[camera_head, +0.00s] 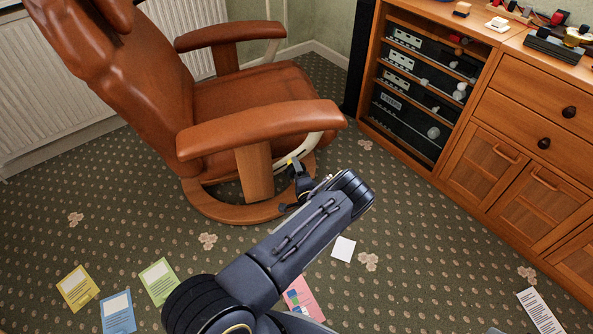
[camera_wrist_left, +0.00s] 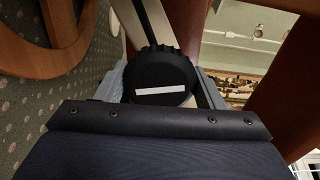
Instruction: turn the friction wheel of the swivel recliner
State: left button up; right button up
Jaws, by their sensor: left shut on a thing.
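The brown leather swivel recliner (camera_head: 245,95) stands on the carpet at the upper left in the head view, on a round wooden base (camera_head: 215,207). My left gripper (camera_head: 294,174) reaches in under the front end of its near armrest. In the left wrist view the friction wheel (camera_wrist_left: 160,74) is black and round with a ridged rim and a white bar mark, the bar lying nearly level. My left gripper (camera_wrist_left: 163,92) has its grey fingers on either side of the wheel and is shut on it. In the head view the wheel cannot be made out. My right gripper is not in view.
A wooden cabinet (camera_head: 478,170) with stereo units (camera_head: 412,105) stands along the right. A white radiator (camera_head: 55,85) is behind the recliner. Coloured cards, including a yellow one (camera_head: 77,288) and a green one (camera_head: 159,280), lie on the carpet. Open carpet lies between recliner and cabinet.

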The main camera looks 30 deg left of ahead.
pick_arm(q)
jog(key=shift+n, duration=0.6)
jog(key=o, duration=1)
jog(key=shift+c, duration=0.2)
jog(key=p+v, duration=0.2)
jog(key=v, duration=0.6)
